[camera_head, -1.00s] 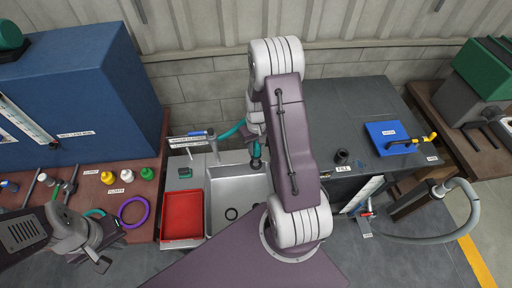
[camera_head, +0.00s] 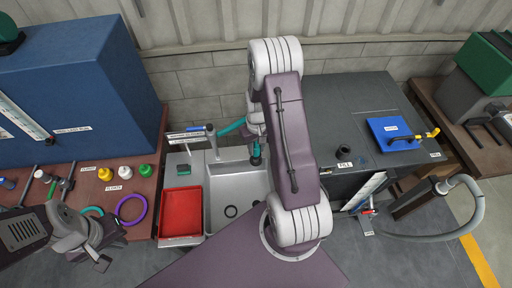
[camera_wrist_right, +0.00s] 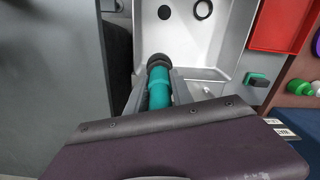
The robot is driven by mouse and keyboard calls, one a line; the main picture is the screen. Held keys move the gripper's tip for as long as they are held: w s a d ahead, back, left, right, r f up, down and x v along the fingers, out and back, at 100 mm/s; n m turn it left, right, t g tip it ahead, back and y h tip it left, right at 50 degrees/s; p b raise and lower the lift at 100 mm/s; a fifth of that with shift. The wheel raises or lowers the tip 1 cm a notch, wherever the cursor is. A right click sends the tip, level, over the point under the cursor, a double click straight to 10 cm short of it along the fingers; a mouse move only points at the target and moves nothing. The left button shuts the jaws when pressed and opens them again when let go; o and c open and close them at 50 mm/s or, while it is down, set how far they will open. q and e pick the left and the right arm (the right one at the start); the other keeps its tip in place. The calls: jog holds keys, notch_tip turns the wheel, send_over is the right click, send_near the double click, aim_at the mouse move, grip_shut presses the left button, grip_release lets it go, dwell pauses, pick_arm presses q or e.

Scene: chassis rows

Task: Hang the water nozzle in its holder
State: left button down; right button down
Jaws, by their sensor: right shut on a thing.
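The water nozzle is a teal body with a black end (camera_head: 256,158); a teal hose (camera_head: 232,127) runs from it at the back of the sink. My right gripper (camera_wrist_right: 160,88) is shut on the nozzle, with a finger on each side of its teal body (camera_wrist_right: 160,90). The black end points toward the sink basin. In the head view my right arm hides most of the right gripper. My left gripper (camera_head: 108,250) is open and empty at the lower left, near the brown bench. I cannot make out which fitting is the nozzle's holder.
The metal sink (camera_head: 220,188) has a red tray (camera_head: 181,212) at its left. A faucet (camera_head: 212,142) and labels stand behind it. Purple ring (camera_head: 131,209) and small bottles lie on the brown bench. A dark counter with a blue pad (camera_head: 393,132) and grey hose (camera_head: 470,215) are right.

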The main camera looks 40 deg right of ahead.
jog(key=shift+f+b, duration=1.05)
jog(key=shift+f, duration=0.4)
jog(key=c, duration=1)
grip_release()
jog(key=shift+c, duration=0.2)
notch_tip(320, 180, up, 9)
jog(key=shift+s+r+b, duration=0.1)
jog(key=shift+b, duration=0.6)
jog(key=shift+d, duration=0.1)
